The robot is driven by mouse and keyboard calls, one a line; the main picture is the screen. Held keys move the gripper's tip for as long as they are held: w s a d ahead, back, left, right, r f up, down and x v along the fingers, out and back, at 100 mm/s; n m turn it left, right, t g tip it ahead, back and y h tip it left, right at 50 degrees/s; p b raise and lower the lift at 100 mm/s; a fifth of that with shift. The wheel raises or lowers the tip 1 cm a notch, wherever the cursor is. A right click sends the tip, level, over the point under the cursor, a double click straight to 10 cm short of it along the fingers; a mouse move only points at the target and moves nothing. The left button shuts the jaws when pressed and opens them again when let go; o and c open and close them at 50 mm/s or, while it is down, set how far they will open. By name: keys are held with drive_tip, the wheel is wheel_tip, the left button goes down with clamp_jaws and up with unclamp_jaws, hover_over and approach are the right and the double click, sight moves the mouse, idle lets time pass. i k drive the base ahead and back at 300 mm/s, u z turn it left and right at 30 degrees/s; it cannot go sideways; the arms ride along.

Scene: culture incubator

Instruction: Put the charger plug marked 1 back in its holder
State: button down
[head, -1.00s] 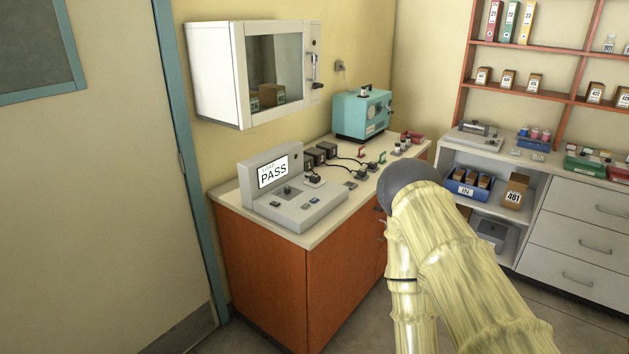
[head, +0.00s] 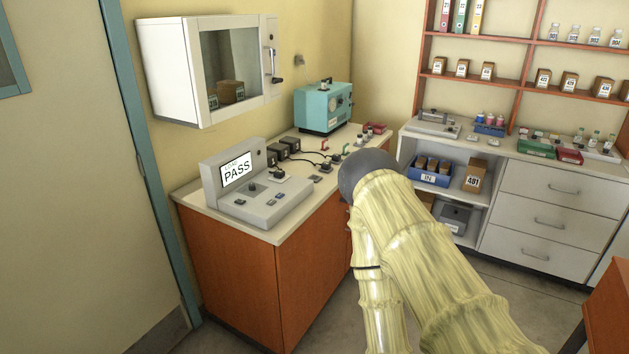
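Several black charger units (head: 283,150) with cables stand in a row on the counter, behind the grey tester. Dark plugs lie at the cable ends, one by the tester's back edge (head: 278,174) and others farther right (head: 325,167). The marks on them are too small to read, so I cannot tell which plug is 1 or which holder belongs to it. My arm reaches in from the lower right, and its dark rounded joint hides part of the counter's right side. My gripper does not show.
A grey tester (head: 262,202) showing PASS stands at the counter's near end. A teal machine (head: 323,106) stands at the back, and a white glass-fronted cabinet (head: 168,75) hangs above. A shelf unit with a blue IN bin (head: 428,180) is at right. Floor shows between counter and drawers.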

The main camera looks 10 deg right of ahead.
sight(280, 174)
drive_tip(key=z, duration=1.15)
drive_tip(key=i, duration=2.05)
drive_tip(key=u, duration=2.15)
drive_tip(key=i, duration=0.15)
drive_tip(key=z, duration=0.1)
